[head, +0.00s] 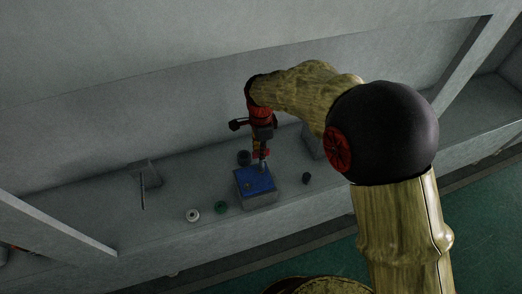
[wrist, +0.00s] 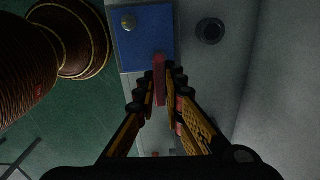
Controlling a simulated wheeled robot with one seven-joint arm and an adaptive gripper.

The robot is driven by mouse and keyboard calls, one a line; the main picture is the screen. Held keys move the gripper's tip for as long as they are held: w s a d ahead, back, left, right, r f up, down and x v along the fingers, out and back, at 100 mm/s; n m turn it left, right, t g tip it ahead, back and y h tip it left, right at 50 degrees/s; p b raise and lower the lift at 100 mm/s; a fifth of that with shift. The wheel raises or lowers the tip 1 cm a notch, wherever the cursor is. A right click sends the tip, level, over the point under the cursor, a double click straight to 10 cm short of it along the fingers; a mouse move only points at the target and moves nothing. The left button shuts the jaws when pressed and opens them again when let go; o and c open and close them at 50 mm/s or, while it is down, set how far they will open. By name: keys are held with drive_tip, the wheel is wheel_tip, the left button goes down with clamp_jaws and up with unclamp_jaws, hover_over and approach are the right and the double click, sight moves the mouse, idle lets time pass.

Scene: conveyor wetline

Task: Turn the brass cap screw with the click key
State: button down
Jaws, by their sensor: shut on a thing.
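My gripper (head: 262,143) is shut on the click key (wrist: 159,78), whose red body stands out between the fingertips in the wrist view. In the head view the key's thin grey shaft (head: 263,166) points down at the blue top of a grey block (head: 258,201). I cannot tell whether its tip touches the blue top. A small round head (wrist: 128,22) sits on the blue face in the wrist view, apart from the key; it looks like the cap screw, but its brass colour is unclear. My gripper (wrist: 160,97) hides part of the key.
A white ring (head: 192,215) and a green ring (head: 221,207) lie left of the block. A dark round piece (head: 244,157) stands behind it and a small dark piece (head: 307,178) lies right. A grey stand (head: 144,176) is farther left. The grey wall rises behind the bench.

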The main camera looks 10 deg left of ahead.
drive_tip(key=shift+r+p, duration=1)
drive_tip(key=shift+p, duration=0.75)
idle(1.2)
